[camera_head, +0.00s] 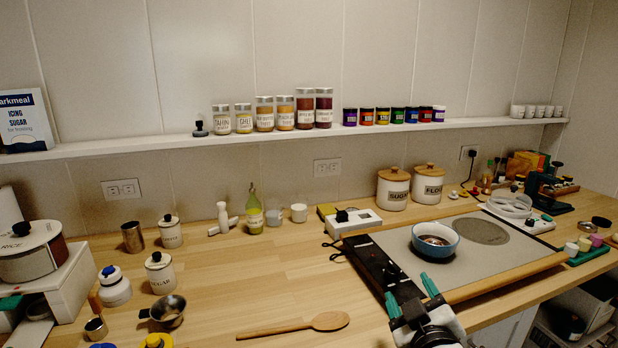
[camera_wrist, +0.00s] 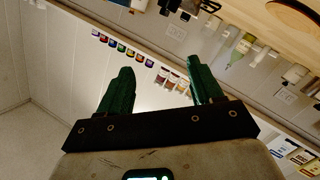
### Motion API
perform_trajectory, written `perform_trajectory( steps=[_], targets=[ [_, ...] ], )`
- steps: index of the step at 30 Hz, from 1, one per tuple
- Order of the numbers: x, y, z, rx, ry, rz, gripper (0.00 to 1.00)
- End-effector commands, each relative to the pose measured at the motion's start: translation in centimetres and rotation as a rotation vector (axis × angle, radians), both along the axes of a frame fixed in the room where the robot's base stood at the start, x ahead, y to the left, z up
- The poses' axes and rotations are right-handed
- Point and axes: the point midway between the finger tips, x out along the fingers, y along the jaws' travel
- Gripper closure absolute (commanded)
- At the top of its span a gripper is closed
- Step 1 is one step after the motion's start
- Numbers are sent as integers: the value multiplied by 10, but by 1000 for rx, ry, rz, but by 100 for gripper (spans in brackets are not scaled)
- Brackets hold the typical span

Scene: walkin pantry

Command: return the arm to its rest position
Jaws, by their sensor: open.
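My gripper (camera_head: 411,287) shows at the lower right of the head view, with its two teal fingers spread apart and nothing between them. It hangs over the front of the counter, just in front of a blue bowl (camera_head: 435,240) on the grey tray. In the wrist view my gripper (camera_wrist: 157,90) also shows two dark green fingers wide apart, with only wall and shelf beyond them. The bowl has dark contents that I cannot make out. Much of my arm is outside the head view.
A wooden spoon (camera_head: 294,325) lies on the counter left of my gripper. A small metal pan (camera_head: 167,311) and white canisters stand at left. Sugar and flour jars (camera_head: 393,188) stand behind the tray. A wall shelf (camera_head: 290,133) holds jars. The middle counter is largely clear.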

Motion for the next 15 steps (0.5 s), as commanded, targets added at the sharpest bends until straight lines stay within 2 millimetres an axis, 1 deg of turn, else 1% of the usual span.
perform_trajectory(
  steps=[1, 2, 3, 5, 6, 8, 9, 11, 12, 14, 15],
  targets=[
    [-16, -10, -33, 55, 95, -32, 35],
    [-26, -17, -50, 86, 149, -50, 35],
    [-40, -24, -73, 125, 222, -75, 35],
    [-63, -34, -106, 180, 328, -113, 35],
    [-81, -41, -127, 214, 400, -138, 35],
    [-109, -49, -156, 263, 505, -174, 35],
    [-129, -54, -174, 292, 576, -198, 35],
    [-161, -61, -200, 333, 683, -235, 35],
    [-184, -65, -215, 359, 752, -260, 35],
    [-220, -71, -236, 393, 857, -299, 35],
    [-243, -74, -247, 413, 926, -322, 35]
  ],
)
